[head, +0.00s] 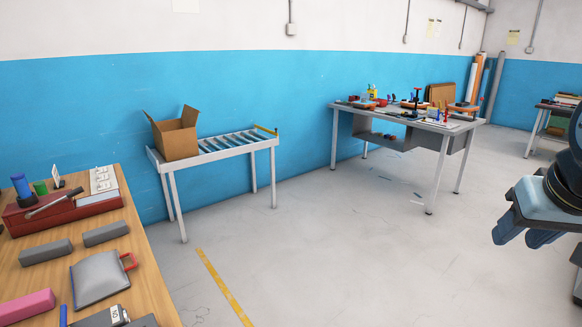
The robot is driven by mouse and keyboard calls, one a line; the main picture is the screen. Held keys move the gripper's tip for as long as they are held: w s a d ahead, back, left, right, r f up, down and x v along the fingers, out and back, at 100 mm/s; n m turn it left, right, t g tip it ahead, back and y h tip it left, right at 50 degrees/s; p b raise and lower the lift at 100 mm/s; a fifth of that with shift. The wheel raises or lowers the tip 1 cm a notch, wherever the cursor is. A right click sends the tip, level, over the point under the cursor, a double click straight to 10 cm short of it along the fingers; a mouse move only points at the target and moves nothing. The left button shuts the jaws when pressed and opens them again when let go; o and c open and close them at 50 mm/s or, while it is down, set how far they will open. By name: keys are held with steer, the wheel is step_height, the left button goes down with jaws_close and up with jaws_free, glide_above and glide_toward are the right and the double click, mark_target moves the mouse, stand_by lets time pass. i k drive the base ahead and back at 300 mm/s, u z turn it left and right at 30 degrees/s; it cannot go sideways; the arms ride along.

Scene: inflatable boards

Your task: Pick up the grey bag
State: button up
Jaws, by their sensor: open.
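The grey bag (98,279) lies on the wooden table (157,268) at the lower left of the head view. It looks flat, with a red handle on its right side and a blue edge on its left. My gripper (523,239) is at the far right of the view, with blue-grey fingers hanging downward over the floor. It is open, nothing shows between its fingers, and it is far from the bag.
Grey blocks (46,252) lie behind the bag, a pink block (23,306) is left of it, and a red box (62,212) stands further back. A roller stand (222,147) carries a cardboard box (175,135). A workbench (400,122) stands behind. The middle floor is clear.

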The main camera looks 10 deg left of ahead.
mark_target(96, 278)
steer(key=u, duration=0.4)
steer(key=i, duration=1)
steer(key=u, duration=1.05)
steer(key=i, duration=0.95)
steer(key=u, duration=0.3)
steer(key=k, duration=0.95)
steer(key=u, duration=0.2)
steer(key=i, duration=0.95)
steer(key=z, duration=0.1)
